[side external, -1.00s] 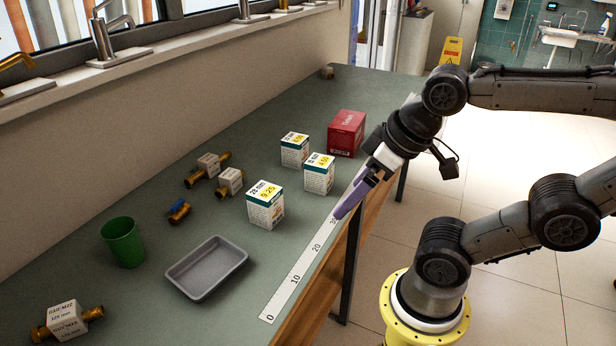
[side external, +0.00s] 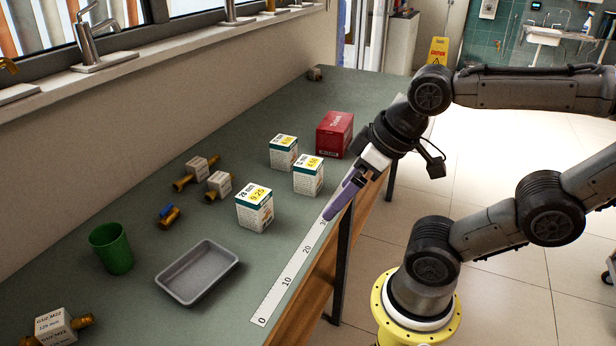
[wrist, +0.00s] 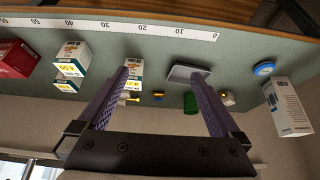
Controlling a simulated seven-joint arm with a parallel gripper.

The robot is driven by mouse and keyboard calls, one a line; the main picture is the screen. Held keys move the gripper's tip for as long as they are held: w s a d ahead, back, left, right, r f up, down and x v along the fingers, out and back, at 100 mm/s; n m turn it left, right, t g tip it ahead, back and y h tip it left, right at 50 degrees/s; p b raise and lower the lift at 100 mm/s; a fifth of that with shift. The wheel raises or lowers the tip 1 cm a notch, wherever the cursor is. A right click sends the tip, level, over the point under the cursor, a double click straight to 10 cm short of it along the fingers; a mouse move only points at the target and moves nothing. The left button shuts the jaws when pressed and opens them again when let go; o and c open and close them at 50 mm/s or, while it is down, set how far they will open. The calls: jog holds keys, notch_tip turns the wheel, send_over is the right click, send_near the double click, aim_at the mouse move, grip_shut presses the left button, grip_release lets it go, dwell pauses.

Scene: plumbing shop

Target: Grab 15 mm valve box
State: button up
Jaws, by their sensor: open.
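Three white and teal boxes with yellow price labels stand on the bench. The nearest box (side external: 254,208) has a label that appears to read 28 mm. The sizes on the middle box (side external: 308,176) and the rear box (side external: 283,153) are too small to read surely, so I cannot tell which is 15 mm. My gripper (side external: 329,213) has purple fingers, open and empty, over the front edge near the ruler, right of the boxes. In the wrist view the open gripper (wrist: 159,74) has one box (wrist: 134,70) showing beside its left finger; two more (wrist: 72,55) stand further left.
A red box (side external: 335,134) stands behind the boxes. A grey tray (side external: 197,272), green cup (side external: 111,249) and several brass fittings lie left. A ruler (side external: 285,285) runs along the front edge. A large printed white container (wrist: 289,106) shows at right in the wrist view.

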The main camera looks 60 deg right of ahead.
jog(key=w+d+r+m+h, duration=0.2)
jog(key=w+d+r+m, duration=0.3)
jog(key=m, duration=0.3)
jog(key=m+g+h, duration=0.3)
jog(key=m+g, duration=0.2)
jog(key=m, duration=0.4)
send_over(308, 163)
jog(key=a, duration=0.6)
notch_tip(308, 163, down, 6)
jog(key=f, duration=0.1)
jog(key=shift+m+y, duration=0.3)
jog(key=x, duration=0.7)
jog(key=d+x, duration=0.1)
jog(key=x, duration=0.2)
jog(key=shift+s+d, duration=0.25)
jog(key=shift+x, duration=3.2)
jog(key=shift+d+r, duration=0.1)
jog(key=shift+r, duration=0.05)
jog(key=c, duration=1.5)
